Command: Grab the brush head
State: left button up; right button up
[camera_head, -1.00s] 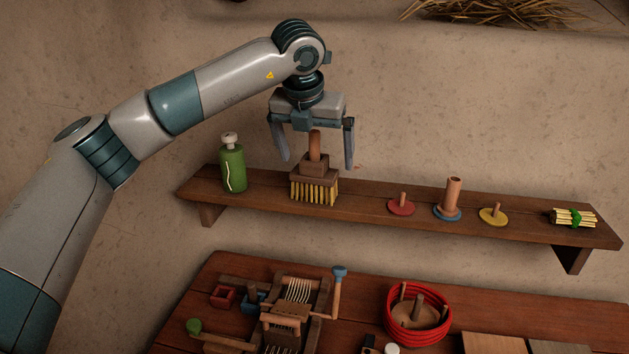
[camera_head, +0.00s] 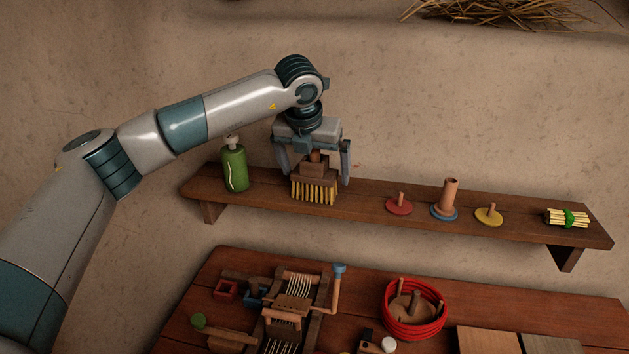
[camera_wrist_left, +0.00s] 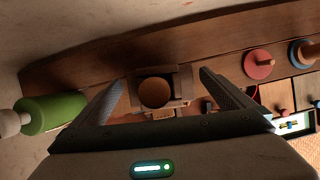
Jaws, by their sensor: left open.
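The brush head (camera_head: 315,187) stands on the wall shelf, bristles down, with a brown wooden block and a short upright round handle. My left gripper (camera_head: 314,173) is open above it, pointing down, with one finger on each side of the handle and block. In the left wrist view the brush head's round handle top (camera_wrist_left: 156,92) lies between the two open fingers (camera_wrist_left: 160,92), with a gap on each side. I cannot tell whether either finger touches it. My right gripper is not in view.
A green bottle (camera_head: 234,167) stands close to the left on the shelf (camera_head: 365,198). Right of the brush are a red disc (camera_head: 398,207), a blue-based spool (camera_head: 447,200), a yellow disc (camera_head: 489,215) and a tied bundle (camera_head: 568,218). Below, a table (camera_head: 545,314) holds a red-rimmed basket (camera_head: 414,328).

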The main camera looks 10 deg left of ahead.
aim_at(315, 152)
pick_arm(q)
jog(key=c, duration=1.2)
jog(key=shift+r, duration=0.2)
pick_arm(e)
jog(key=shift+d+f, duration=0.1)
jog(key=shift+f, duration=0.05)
pick_arm(q)
jog(key=shift+r+b, duration=0.8)
jog(key=shift+r, duration=0.05)
jog(key=shift+r+b, duration=0.5)
jog(key=shift+r, duration=0.45)
jog(key=w+d+r+b, duration=0.1)
jog(key=d+r, duration=0.1)
jog(key=d, duration=0.1)
jog(key=w+d+r+b, duration=0.1)
jog(key=d+r, duration=0.1)
jog(key=d, duration=0.2)
jog(key=w+d+r+b, duration=0.1)
jog(key=d+r, duration=0.2)
jog(key=d, duration=0.1)
jog(key=shift+w+d+b, duration=0.1)
jog(key=shift+w+b, duration=0.1)
jog(key=shift+b, duration=0.1)
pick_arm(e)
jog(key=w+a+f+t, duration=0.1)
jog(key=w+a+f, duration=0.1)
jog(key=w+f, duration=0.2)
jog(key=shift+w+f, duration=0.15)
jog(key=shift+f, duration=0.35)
